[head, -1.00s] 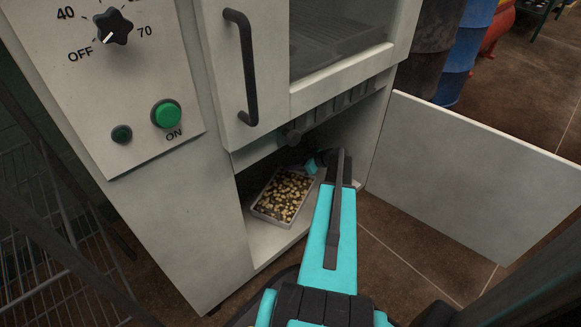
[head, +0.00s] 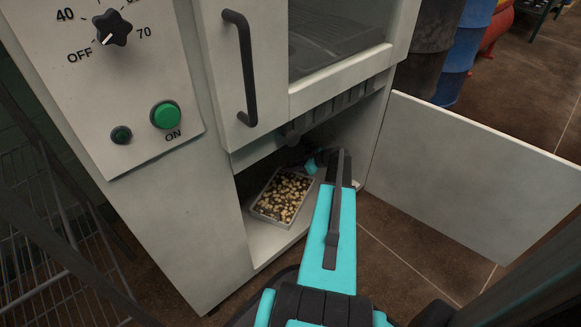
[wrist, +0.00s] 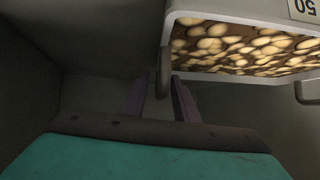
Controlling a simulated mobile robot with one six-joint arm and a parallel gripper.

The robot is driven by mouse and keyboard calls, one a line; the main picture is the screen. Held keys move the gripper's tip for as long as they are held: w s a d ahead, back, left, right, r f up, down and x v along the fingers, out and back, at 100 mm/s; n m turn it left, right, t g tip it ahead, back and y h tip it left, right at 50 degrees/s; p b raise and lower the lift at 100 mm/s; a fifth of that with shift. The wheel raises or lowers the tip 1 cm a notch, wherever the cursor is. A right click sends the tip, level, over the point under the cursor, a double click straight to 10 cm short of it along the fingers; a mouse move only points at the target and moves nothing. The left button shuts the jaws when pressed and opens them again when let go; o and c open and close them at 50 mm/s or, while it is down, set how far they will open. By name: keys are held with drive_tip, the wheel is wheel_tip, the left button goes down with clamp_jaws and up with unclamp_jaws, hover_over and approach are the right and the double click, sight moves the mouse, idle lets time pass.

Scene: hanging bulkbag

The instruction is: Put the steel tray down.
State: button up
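The steel tray (head: 268,217) is in the open lower compartment of the white cabinet, near its front edge. It is full of pale and brown pieces and appears level on the compartment floor. In the wrist view the tray (wrist: 237,15) is at upper right, with a "50" label and dark brackets at its edge. My gripper (wrist: 163,76) is at the tray's side, its two fingers slightly apart near the left bracket (wrist: 164,72). I cannot tell whether they pinch the bracket or merely stand around it. In the head view my arm hides the fingertips.
The cabinet's lower door (head: 475,180) stands open at right. A dark bar and the upper cabinet part (head: 340,70) hang over the opening. A wire rack (head: 60,240) is at left. Blue and dark drums (head: 462,60) stand behind the door. Bare compartment floor (head: 268,240) shows before the tray.

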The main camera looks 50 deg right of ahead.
drive_tip(key=p+v, duration=0.3)
drive_tip(key=v, duration=0.8)
drive_tip(key=shift+s+r+p, duration=0.15)
drive_tip(key=shift+s+p, duration=0.1)
drive_tip(key=shift+p, duration=0.05)
drive_tip(key=shift+s+d, duration=0.1)
drive_tip(key=shift+d, duration=0.05)
